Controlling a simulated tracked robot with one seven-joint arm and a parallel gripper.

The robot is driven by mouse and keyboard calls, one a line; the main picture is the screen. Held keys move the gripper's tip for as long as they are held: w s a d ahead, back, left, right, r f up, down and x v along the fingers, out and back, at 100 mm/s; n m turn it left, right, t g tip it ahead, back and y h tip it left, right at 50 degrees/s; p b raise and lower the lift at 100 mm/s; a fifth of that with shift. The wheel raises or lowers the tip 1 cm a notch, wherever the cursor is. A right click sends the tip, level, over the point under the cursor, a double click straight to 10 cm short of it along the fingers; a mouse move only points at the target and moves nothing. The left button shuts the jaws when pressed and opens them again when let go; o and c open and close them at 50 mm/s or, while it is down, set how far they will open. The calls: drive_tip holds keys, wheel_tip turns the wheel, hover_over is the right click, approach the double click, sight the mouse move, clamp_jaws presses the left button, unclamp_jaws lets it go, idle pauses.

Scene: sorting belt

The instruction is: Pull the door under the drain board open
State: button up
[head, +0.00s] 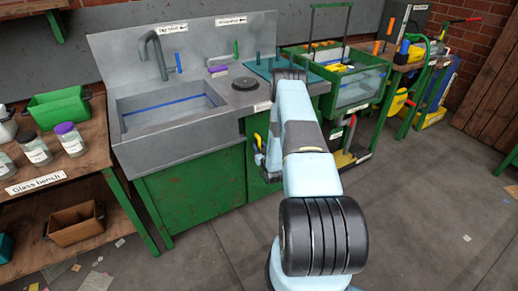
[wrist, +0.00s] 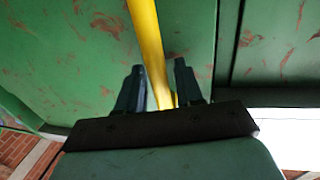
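The drain board (head: 240,98) is the steel top right of the sink, with a small label on its front edge. Below it is a green door (head: 252,175), partly hidden by my arm. In the wrist view the scuffed green door (wrist: 75,50) fills much of the picture, with a yellow bar handle (wrist: 148,40) running down it. My gripper (wrist: 159,75) has its two dark fingers on either side of the handle, with a narrow gap on the right. Contact on the left is unclear. In the head view my gripper (head: 266,160) is low at the door front, mostly hidden.
A sink (head: 175,112) is left of the drain board, above another green panel (head: 190,190). A glass bench (head: 50,180) with jars stands at left. A green-framed tank (head: 355,85) and a tool cart stand at right. The grey floor in front is mostly clear.

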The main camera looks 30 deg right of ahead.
clamp_jaws()
idle(0.4)
